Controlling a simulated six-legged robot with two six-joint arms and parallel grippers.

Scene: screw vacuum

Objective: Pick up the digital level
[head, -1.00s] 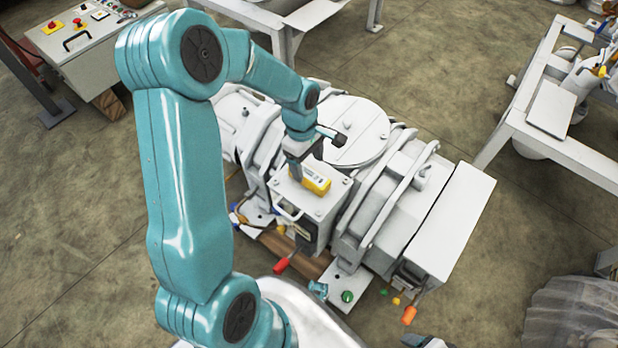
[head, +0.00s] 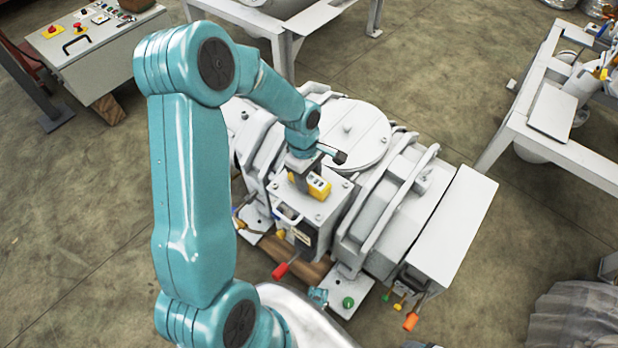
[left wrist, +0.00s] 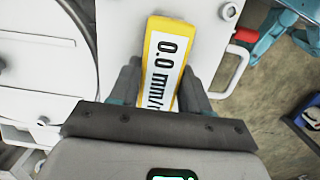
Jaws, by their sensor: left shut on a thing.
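The digital level is a small yellow block with a white display face. In the head view the level (head: 320,187) is at the white box top of the machine, under my left gripper (head: 306,183). In the left wrist view the level (left wrist: 168,62) shows large black digits reading 0.0 mm, the rest of the text cut off by the gripper. My left gripper (left wrist: 160,92) has a finger on each long side of it and is shut on it. I cannot tell whether the level touches the surface below. My right gripper is not in view.
The white machine (head: 385,220) has raised ribs and a round lid (head: 347,130) close by. A red-handled lever (head: 281,270) and a green knob (head: 348,302) sit at its front. A control console (head: 85,45) stands at the far left. A white frame (head: 530,120) stands at right.

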